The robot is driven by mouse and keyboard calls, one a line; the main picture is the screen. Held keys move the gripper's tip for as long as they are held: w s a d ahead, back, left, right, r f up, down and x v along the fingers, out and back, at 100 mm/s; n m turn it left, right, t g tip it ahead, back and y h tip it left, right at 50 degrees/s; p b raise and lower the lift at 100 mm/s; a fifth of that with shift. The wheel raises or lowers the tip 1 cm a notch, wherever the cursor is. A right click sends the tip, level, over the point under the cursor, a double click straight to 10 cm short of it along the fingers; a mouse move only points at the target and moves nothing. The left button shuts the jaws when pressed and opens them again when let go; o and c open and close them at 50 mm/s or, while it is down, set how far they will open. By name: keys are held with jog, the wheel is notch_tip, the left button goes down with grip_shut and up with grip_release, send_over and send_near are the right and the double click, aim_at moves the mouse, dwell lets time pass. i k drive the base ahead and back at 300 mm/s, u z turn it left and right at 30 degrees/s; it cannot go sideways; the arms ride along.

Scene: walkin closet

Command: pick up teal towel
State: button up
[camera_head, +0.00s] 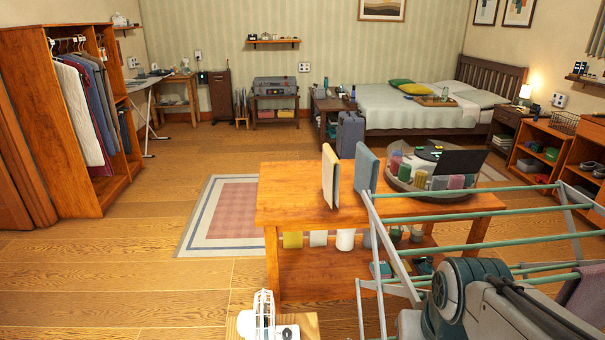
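My arm shows at the lower right, but my gripper is not in view.
A drying rack (470,219) with pale green bars stands at the right, close to the table. A mauve cloth (585,293) hangs on it. A white object (264,318) is at bottom centre.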

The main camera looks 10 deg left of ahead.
aim_at(367, 165)
jog(key=u, duration=2.75)
jog(key=i, duration=3.05)
jog(key=z, duration=2.9)
jog(key=i, duration=2.6)
